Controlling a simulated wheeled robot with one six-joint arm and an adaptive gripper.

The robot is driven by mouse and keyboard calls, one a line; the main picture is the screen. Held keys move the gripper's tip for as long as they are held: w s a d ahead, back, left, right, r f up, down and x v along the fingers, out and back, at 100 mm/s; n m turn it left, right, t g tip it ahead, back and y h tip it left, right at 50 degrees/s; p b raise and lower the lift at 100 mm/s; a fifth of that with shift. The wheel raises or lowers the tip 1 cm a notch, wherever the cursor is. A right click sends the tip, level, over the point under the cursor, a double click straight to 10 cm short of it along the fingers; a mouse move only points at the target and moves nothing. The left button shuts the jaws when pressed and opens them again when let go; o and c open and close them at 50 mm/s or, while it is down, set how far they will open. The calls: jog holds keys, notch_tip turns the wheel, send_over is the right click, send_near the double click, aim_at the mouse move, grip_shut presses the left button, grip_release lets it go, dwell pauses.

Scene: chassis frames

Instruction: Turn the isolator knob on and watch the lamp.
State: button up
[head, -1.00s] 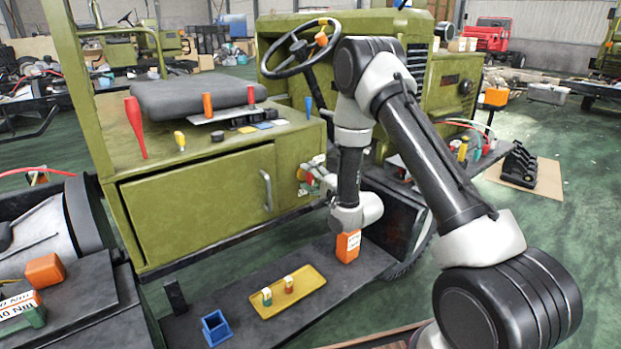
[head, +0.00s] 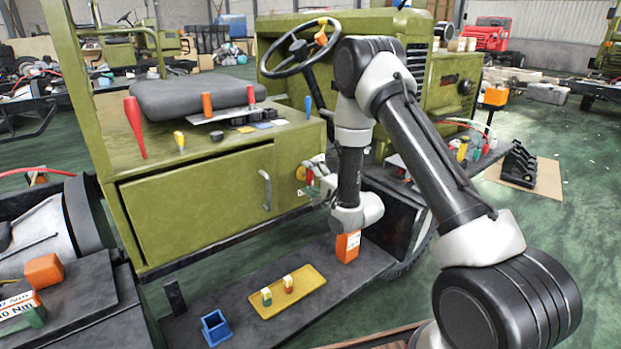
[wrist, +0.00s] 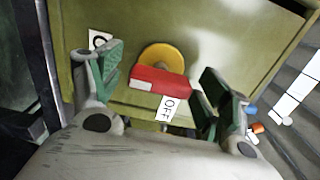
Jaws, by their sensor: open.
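The isolator knob (wrist: 160,80) is a red bar handle on a round yellow disc (wrist: 162,57), on an olive-green panel in the wrist view. The bar lies nearly crosswise, slightly tilted. A white OFF label (wrist: 167,108) sits just below it; another white label (wrist: 99,40) is partly hidden behind the left finger. My gripper (wrist: 160,64) is open, with one green-padded finger on each side of the bar; I see gaps at both sides. In the head view, my gripper (head: 315,180) is beside the yellow disc (head: 300,173) at the cabinet's right end. I cannot make out the lamp.
The olive cabinet (head: 200,205) has a handle (head: 266,190) left of my gripper. Below is a dark step with a yellow tray (head: 270,304), a blue box (head: 215,328) and an orange block (head: 347,247). Tools stand on the cabinet top.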

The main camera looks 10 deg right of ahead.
jog(key=v, duration=1.1)
jog(key=shift+s, duration=0.3)
jog(key=shift+d, duration=0.15)
